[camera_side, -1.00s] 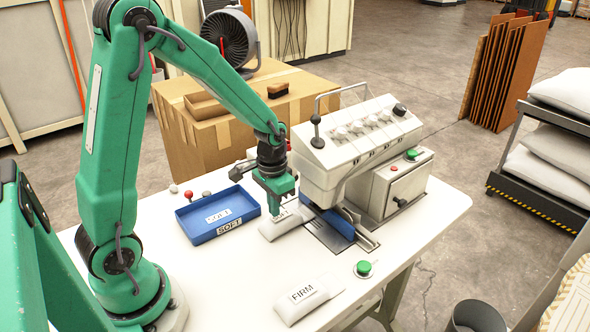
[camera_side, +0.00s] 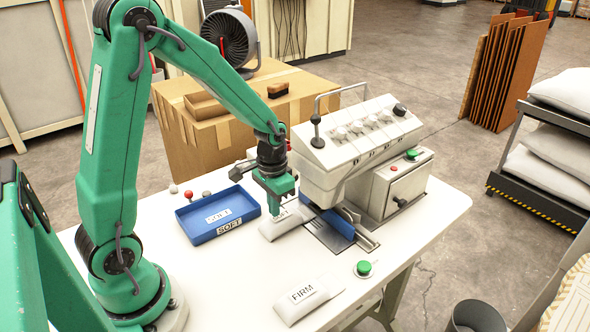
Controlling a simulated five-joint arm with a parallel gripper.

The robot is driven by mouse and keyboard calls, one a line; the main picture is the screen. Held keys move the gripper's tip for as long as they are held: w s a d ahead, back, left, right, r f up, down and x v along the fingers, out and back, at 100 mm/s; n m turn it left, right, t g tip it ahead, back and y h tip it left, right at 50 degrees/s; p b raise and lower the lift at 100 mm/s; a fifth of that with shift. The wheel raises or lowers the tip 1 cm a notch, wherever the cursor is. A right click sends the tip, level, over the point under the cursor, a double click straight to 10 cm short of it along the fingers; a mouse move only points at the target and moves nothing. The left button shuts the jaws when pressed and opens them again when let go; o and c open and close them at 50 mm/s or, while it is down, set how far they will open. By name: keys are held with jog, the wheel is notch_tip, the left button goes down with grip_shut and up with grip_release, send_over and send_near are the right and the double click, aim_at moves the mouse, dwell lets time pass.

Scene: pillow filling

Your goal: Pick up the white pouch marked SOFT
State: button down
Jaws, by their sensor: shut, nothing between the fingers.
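The white pouch marked SOFT (camera_side: 284,224) lies on the white table, partly hidden by my gripper. Only the end of its label shows. My gripper (camera_side: 279,211) points down directly over this pouch, at or very near its top; I cannot tell if it touches. The fingers are shut with nothing between them. A second white pouch, marked FIRM (camera_side: 300,299), lies nearer the table's front edge, apart from my gripper.
A white machine with knobs and a lever (camera_side: 345,145) stands close to the right of my gripper. A green button (camera_side: 363,268) sits near the table's front edge. Small red and grey knobs (camera_side: 188,195) stand behind the tray. The table between tray and FIRM pouch is clear.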

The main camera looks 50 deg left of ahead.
aim_at(265, 229)
jog(key=shift+f, duration=0.8)
dwell(0.4)
jog(key=shift+s, duration=0.25)
jog(key=shift+s, duration=1.3)
jog(key=shift+s, duration=0.25)
jog(key=shift+s, duration=1.05)
jog(key=shift+s, duration=0.3)
jog(key=shift+s, duration=0.35)
jog(key=shift+s, duration=0.3)
jog(key=shift+r, duration=0.15)
